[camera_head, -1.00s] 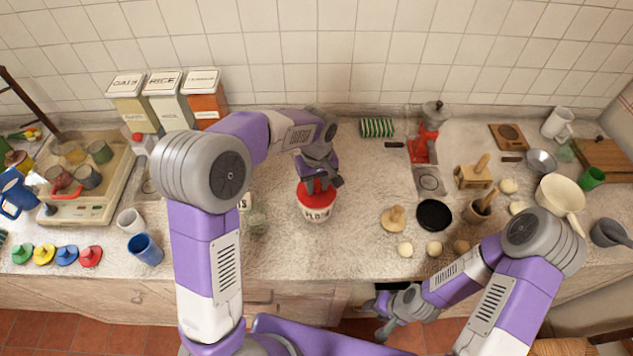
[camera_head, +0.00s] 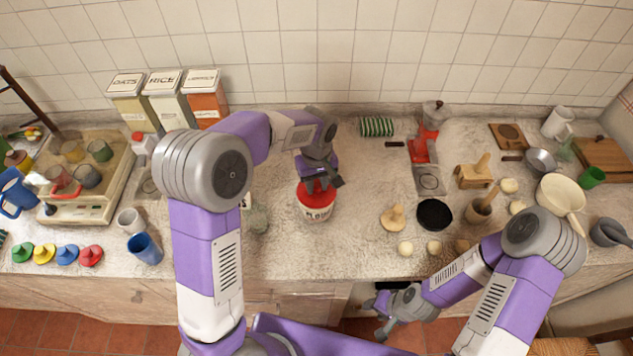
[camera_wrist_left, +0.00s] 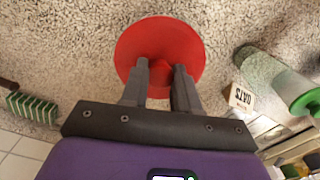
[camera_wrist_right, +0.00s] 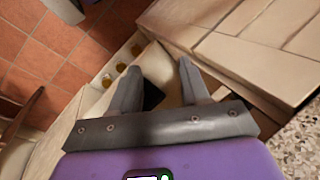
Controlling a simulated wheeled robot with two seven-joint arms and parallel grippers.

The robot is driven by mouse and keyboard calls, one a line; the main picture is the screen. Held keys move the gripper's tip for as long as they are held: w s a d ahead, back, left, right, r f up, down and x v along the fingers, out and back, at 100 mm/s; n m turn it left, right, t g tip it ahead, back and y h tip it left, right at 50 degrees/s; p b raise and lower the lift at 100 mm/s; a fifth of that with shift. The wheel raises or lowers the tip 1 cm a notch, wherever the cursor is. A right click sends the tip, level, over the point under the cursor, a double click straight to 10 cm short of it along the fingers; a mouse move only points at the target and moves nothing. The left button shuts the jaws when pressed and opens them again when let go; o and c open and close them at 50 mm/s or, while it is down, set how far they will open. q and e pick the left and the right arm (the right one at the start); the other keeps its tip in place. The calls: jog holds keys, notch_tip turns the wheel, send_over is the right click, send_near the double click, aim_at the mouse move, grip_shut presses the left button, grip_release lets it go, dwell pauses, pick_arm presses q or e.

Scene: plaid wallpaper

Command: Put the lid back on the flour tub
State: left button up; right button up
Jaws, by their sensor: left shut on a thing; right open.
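The flour tub (camera_head: 316,213) is white with dark lettering and stands upright on the counter, in the middle of the head view. The red lid (camera_head: 305,199) is at the tub's mouth; I cannot tell whether it is fully seated. My left gripper (camera_head: 318,187) is above it, pointing down. In the left wrist view, its fingers are shut on the knob of the round red lid (camera_wrist_left: 150,35), which hides the tub. My right gripper (camera_wrist_right: 160,85) is open and empty, low in front of the counter's edge.
Oats and rice tins (camera_head: 163,97) stand at the back left. A glass jar (camera_head: 258,220) stands just left of the tub.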

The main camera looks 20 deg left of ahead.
pick_arm(q)
jog(key=o, duration=1.6)
jog(key=shift+r+p, duration=2.8)
jog(key=shift+r, duration=0.7)
grip_shut()
jog(key=shift+f, duration=0.1)
